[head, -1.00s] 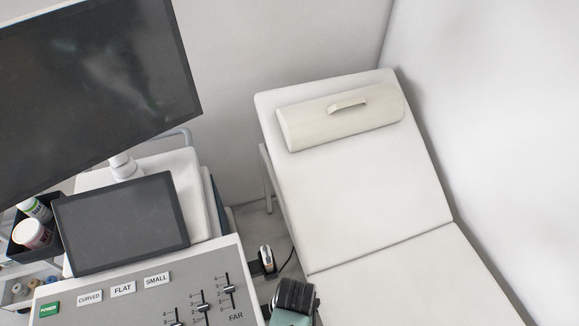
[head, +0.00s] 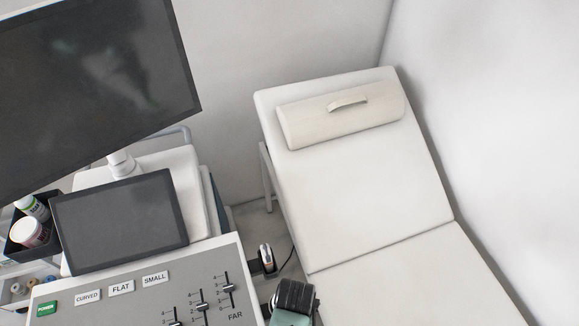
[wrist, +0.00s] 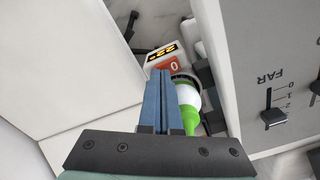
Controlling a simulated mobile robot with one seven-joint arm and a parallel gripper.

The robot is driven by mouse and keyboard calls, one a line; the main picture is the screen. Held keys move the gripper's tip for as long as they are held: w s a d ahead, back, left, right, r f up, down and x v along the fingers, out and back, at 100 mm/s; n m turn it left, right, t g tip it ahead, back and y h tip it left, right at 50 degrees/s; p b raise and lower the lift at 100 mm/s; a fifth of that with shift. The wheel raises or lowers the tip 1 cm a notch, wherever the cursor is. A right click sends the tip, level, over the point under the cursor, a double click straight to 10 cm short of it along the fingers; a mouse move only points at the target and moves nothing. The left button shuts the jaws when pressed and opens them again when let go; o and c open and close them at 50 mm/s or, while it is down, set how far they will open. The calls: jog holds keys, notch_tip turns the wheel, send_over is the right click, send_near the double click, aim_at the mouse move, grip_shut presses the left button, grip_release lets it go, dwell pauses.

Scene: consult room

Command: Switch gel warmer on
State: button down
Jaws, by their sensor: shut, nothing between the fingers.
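In the wrist view the gel warmer (wrist: 157,63) is a small white unit beyond my fingertips, with a lit orange display (wrist: 162,49) that seems to read 22. Beside the display is an orange-red switch (wrist: 174,65) marked 0. A white and green bottle (wrist: 187,98) is beside my fingers, its green tip toward the camera. My gripper (wrist: 159,74) has its blue fingers shut together, empty, with the tips just in front of the switch. They hide part of the warmer, and I cannot tell whether they touch it. In the head view only the back of my gripper shows, at the bottom edge.
The ultrasound console (head: 140,290) with sliders and labelled buttons is beside my arm, below a small screen (head: 120,222) and a large monitor (head: 90,90). The white couch (head: 350,200) with a bolster (head: 340,117) fills the right. Dark holders line the console's edge near my fingers.

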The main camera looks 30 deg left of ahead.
jog(key=shift+f, duration=0.2)
jog(key=shift+r, duration=0.1)
notch_tip(320, 180, up, 7)
jog(key=p, duration=0.7)
dwell(0.6)
